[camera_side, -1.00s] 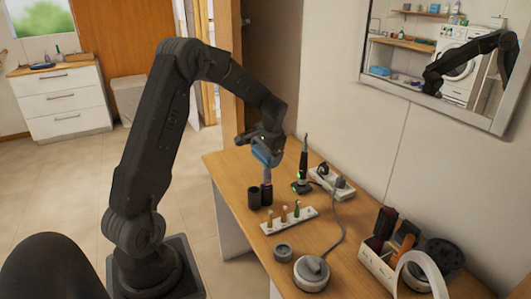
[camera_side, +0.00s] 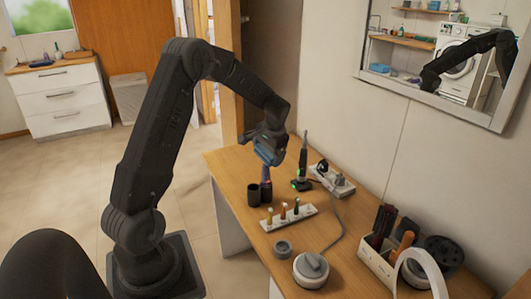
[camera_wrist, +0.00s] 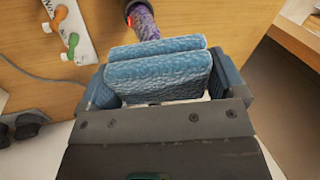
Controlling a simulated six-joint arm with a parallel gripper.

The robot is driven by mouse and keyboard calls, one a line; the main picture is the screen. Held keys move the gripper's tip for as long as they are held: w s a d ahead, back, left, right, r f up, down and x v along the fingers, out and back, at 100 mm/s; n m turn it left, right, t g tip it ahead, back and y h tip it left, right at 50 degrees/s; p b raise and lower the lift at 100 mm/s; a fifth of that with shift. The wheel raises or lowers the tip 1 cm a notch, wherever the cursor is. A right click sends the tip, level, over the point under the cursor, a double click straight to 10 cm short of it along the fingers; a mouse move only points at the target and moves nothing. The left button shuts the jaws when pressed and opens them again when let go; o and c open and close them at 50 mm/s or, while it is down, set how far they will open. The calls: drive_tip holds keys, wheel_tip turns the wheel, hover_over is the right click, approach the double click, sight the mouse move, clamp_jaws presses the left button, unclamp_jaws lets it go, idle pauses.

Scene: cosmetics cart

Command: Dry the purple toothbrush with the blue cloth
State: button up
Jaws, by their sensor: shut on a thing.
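The blue cloth (camera_side: 268,152) is folded and gripped in my gripper (camera_side: 266,144). In the wrist view the cloth (camera_wrist: 155,72) shows as two padded layers between the jaws of my gripper (camera_wrist: 160,85). The purple toothbrush (camera_side: 266,174) stands roughly upright in a dark cup (camera_side: 266,193), just below the cloth. The wrist view shows part of its purple body (camera_wrist: 144,24) running behind the cloth's upper edge. The toothbrush's upper end is hidden by the cloth and gripper, so I cannot tell whether they touch.
A white rack (camera_side: 273,226) with several small brushes lies in front. A dark upright device (camera_side: 303,160) stands to the right near a power strip (camera_side: 344,188). A grey round device (camera_side: 311,270) and an organizer (camera_side: 376,263) are nearer.

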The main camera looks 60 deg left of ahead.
drive_tip(key=shift+w+f, duration=0.1)
drive_tip(key=shift+w, duration=0.55)
drive_tip(key=shift+s+f, duration=0.1)
drive_tip(key=shift+s, duration=1.1)
drive_tip(key=shift+w, duration=1.2)
drive_tip(key=shift+s, duration=1.2)
drive_tip(key=shift+w, duration=1.15)
drive_tip(key=shift+s, duration=1.15)
drive_tip(key=shift+w, duration=1.2)
drive_tip(key=shift+s, duration=1.2)
drive_tip(key=shift+w, duration=1.2)
drive_tip(key=shift+s, duration=1.2)
drive_tip(key=shift+r, duration=3.55)
